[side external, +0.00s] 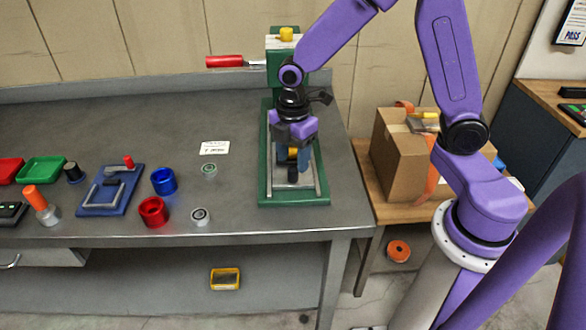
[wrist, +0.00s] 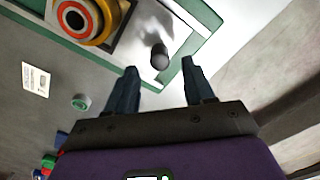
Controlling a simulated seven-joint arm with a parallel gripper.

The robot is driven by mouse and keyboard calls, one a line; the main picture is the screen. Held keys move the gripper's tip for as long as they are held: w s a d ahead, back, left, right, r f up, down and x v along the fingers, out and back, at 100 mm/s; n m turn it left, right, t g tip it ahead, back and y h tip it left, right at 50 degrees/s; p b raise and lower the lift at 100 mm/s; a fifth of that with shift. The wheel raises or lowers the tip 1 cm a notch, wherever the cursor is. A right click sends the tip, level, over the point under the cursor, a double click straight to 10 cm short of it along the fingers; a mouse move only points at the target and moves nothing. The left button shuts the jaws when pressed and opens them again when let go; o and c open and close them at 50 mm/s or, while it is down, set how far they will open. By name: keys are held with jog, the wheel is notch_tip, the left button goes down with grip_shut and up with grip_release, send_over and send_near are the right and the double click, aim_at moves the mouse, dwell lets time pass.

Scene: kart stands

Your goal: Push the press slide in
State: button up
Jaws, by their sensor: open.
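The press (side external: 277,45) is a green stand with a red lever and a yellow top knob, at the back right of the bench. Its green base (side external: 265,175) runs toward the front edge. A pale metal slide with a dark upright knob (side external: 293,174) shows on the base; the knob also shows in the wrist view (wrist: 159,57). A yellow and orange ringed part (wrist: 85,20) is behind the knob. My gripper (side external: 294,172) points down over the base, open and empty. In the wrist view, the knob lies just beyond the gap between my fingertips (wrist: 159,68). Contact cannot be told.
A white card (side external: 214,148), a green-topped puck (side external: 209,169), a grey puck (side external: 200,216), a red cup (side external: 153,211) and a blue cup (side external: 163,181) stand left of the press. A blue clamp fixture (side external: 110,192) is farther left. A cardboard box (side external: 402,155) is right of the bench.

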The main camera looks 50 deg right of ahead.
aim_at(293, 169)
jog(key=shift+f, duration=2.15)
grip_shut()
